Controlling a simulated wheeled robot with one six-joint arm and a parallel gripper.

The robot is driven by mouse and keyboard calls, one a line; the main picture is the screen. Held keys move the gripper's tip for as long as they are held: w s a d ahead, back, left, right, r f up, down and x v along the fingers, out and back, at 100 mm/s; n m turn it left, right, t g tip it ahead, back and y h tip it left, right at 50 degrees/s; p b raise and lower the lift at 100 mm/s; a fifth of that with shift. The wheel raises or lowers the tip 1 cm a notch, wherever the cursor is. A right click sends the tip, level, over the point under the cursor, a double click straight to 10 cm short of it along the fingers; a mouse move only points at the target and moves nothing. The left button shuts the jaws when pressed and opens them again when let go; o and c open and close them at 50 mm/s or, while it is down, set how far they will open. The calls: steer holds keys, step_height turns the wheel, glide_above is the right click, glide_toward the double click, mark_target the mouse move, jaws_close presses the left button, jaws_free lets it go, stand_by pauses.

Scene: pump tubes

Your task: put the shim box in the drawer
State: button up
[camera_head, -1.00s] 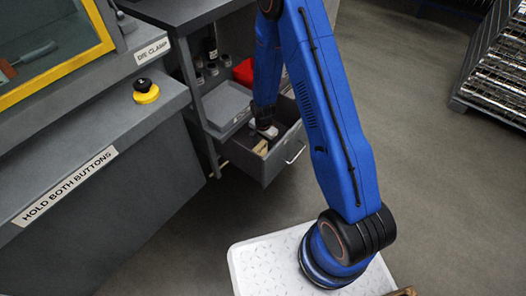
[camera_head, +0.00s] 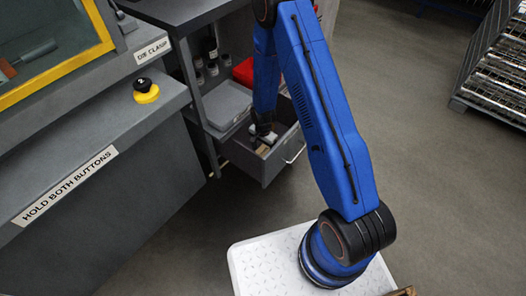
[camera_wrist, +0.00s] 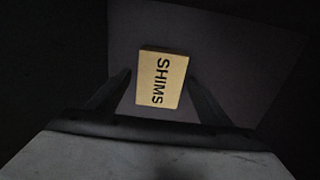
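The shim box (camera_wrist: 161,79) is a small tan box marked SHIMS. In the wrist view it lies between and just beyond the fingertips of my gripper (camera_wrist: 159,77), with a dark gap beside the left finger. The fingers are spread, and the box looks free of them. In the head view my gripper (camera_head: 264,138) reaches down into the open grey drawer (camera_head: 262,168). A bit of tan shows under it there, partly hidden by the gripper and the drawer front.
The drawer's front wall and handle (camera_head: 295,155) stand close to the gripper. A grey tray (camera_head: 228,103), small dark containers (camera_head: 212,69) and a red bin (camera_head: 243,71) are on the shelf beside it. A wire rack (camera_head: 495,70) stands far right, with clear floor between.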

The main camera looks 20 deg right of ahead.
steer(key=shift+r, duration=0.1)
step_height(320, 180, up, 13)
step_height(320, 180, up, 14)
steer(key=f+n+t, duration=0.1)
steer(key=n, duration=0.1)
glide_above(263, 152)
steer(key=s+d, duration=0.2)
steer(key=s, duration=0.1)
steer(key=s+d+r+n+t, duration=0.1)
steer(key=s+r+n, duration=0.1)
steer(key=s+r, duration=0.35)
steer(key=s+d+r+n, duration=0.1)
steer(key=s+r, duration=0.1)
steer(key=r, duration=0.7)
steer(key=s+d+r+n+t, duration=0.1)
steer(key=s+r+n, duration=0.1)
steer(key=s+r, duration=0.2)
steer(key=s+d+r+n+t, duration=0.1)
steer(key=s+r, duration=0.4)
steer(key=s, duration=0.6)
steer(key=s+d+r+n, duration=0.1)
steer(key=s+r, duration=0.3)
steer(key=s, duration=0.4)
steer(key=shift+s+r+n+t, duration=0.2)
steer(key=shift+n+t, duration=0.2)
steer(key=shift+n, duration=0.5)
steer(key=shift+d, duration=0.1)
steer(key=shift+c, duration=0.2)
